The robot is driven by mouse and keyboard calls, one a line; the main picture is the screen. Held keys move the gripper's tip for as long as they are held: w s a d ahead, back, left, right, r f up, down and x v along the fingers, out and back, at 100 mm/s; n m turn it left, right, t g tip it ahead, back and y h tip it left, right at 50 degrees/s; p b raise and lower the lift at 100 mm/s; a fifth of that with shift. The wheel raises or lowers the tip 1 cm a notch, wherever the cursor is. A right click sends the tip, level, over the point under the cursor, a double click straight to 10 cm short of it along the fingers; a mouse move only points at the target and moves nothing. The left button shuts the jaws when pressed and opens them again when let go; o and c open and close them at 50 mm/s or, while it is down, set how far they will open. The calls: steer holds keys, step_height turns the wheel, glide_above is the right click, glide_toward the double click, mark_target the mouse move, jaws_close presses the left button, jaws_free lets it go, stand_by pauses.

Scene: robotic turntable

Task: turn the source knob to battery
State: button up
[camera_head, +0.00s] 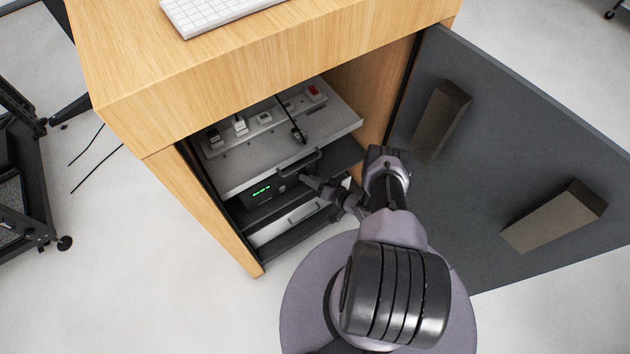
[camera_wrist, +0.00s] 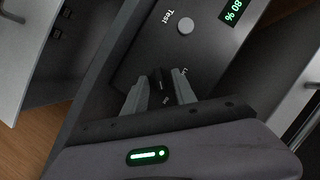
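The dark source knob (camera_wrist: 156,82) sits on the front panel of a black unit (camera_wrist: 128,62) in the wrist view, with small white labels around it, one seeming to read "Line". My gripper (camera_wrist: 159,82) is at the panel with its two grey fingers apart, one on each side of the knob. The left finger looks close to the knob; a narrow gap shows at the right one. In the head view my gripper (camera_head: 309,181) reaches into the cabinet in front of the black unit (camera_head: 262,193) with a green display; the knob is hidden there.
Above the unit, a grey shelf (camera_head: 235,172) holds plugs and a red switch (camera_head: 313,91). The cabinet door (camera_head: 490,150) stands open at right.

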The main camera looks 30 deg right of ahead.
steer(key=p+v, duration=0.4)
steer(key=v, duration=1.3)
steer(key=shift+s+r, duration=0.1)
